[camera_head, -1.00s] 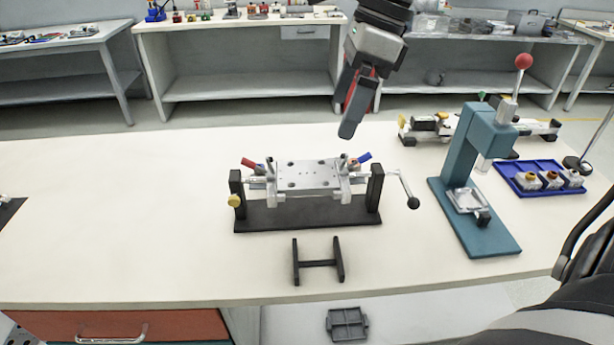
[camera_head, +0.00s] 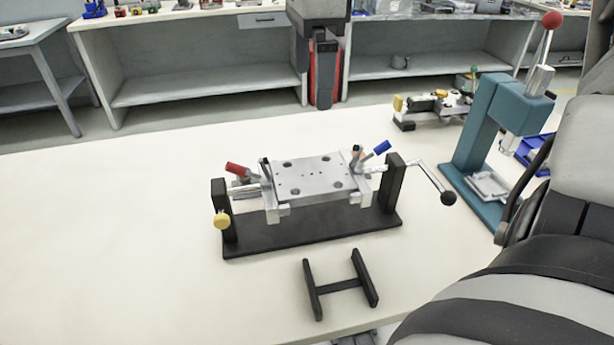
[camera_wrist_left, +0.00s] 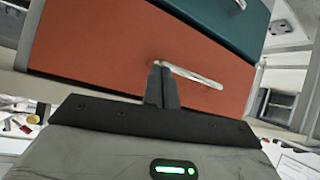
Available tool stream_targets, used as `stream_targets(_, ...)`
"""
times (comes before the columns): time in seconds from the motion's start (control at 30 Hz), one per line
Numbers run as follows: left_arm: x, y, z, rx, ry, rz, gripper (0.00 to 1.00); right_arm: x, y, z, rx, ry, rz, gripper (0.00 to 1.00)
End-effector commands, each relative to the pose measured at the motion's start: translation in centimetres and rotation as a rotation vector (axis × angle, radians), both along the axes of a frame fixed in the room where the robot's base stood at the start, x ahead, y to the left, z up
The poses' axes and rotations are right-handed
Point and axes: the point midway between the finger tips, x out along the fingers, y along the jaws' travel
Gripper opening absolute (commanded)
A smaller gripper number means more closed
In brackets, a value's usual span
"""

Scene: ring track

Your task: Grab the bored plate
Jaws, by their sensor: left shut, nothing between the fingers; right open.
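The bored plate (camera_head: 312,172) is a flat silver plate with several holes. It sits level in a black fixture (camera_head: 310,232) on the bench, between two uprights. A red-handled clamp (camera_head: 240,170) is at its left end and a blue-handled clamp (camera_head: 372,152) at its right end. My right gripper (camera_head: 323,103) is open and empty, pointing down, above and behind the plate in the head view, apart from it. My left gripper (camera_wrist_left: 161,86) is shut and empty in the left wrist view, in front of a red drawer (camera_wrist_left: 130,45); it is outside the head view.
A crank (camera_head: 435,183) sticks out right of the fixture, and a yellow knob (camera_head: 221,220) is at its left. A black H-shaped stand (camera_head: 340,285) lies in front. A teal press (camera_head: 490,135) stands at the right. The bench's left side is clear.

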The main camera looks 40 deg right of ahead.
Motion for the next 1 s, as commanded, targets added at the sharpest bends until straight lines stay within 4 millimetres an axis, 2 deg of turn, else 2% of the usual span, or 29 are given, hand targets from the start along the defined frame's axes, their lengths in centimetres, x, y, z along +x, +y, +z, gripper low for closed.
stream_targets(0.07, 0.2, -0.1, -0.7, -0.012, -0.013, 0.0, 0.0, 0.0, 0.0, -1.4, 0.0, 0.0, 0.0, 1.0)
stream_targets(0.27, 0.5, -0.3, 0.0, -0.024, -0.026, -0.001, 0.0, 0.0, 0.0, -3.0, 0.001, 0.003, -0.001, 1.0)
stream_targets(0.63, 0.4, -0.4, 0.1, -0.028, -0.027, 0.0, 0.0, -0.1, 0.0, -10.5, 0.002, 0.005, 0.0, 1.0)
stream_targets(1.0, 0.3, -0.4, 0.2, -0.027, -0.026, 0.0, 0.0, 0.0, -0.2, -13.8, 0.002, 0.005, -0.001, 1.0)
